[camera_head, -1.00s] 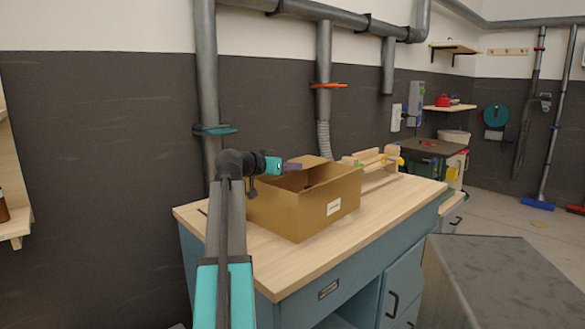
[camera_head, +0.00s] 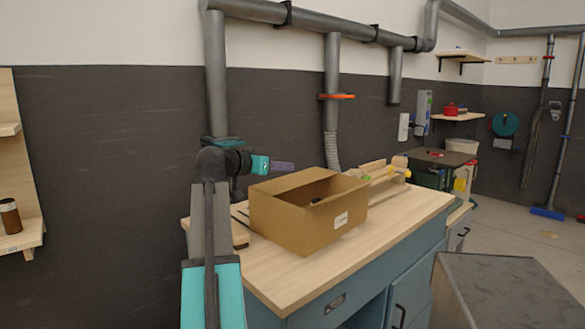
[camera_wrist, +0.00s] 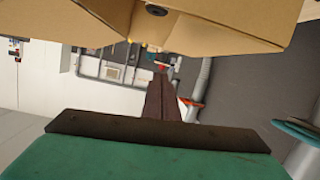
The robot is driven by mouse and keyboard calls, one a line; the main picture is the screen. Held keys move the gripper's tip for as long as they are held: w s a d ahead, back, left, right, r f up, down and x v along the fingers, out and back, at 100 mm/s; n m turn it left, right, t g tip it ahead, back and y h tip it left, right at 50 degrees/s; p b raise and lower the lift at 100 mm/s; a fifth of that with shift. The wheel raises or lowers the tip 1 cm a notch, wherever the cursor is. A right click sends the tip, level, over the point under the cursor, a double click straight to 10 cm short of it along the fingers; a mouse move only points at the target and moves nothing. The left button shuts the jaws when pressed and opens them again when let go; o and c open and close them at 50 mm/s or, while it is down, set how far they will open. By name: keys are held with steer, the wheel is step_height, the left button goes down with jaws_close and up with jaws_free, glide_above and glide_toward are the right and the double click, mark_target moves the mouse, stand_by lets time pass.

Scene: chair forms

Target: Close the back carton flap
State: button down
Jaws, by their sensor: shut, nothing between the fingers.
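The open brown carton (camera_head: 300,228) stands on the workbench, with a white label on its front right side. Its inside is partly visible, with a small dark thing in it. The back flap cannot be clearly told from the back wall in the head view. In the wrist view cardboard panels (camera_wrist: 205,32) fill the top of the picture, with a dark round thing at the upper edge. My gripper (camera_head: 284,166) is shut and empty, above and behind the carton's back rim, apparently apart from it. Its dark fingers also show in the wrist view (camera_wrist: 162,100).
The wooden bench top (camera_head: 400,217) is clear in front of the carton. A wooden fixture (camera_head: 385,178) with yellow parts stands to its right. Grey pipes (camera_head: 331,110) run along the wall behind. A grey box-like surface (camera_head: 505,290) stands at the lower right.

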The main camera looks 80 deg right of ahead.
steer(key=shift+v, duration=1.15)
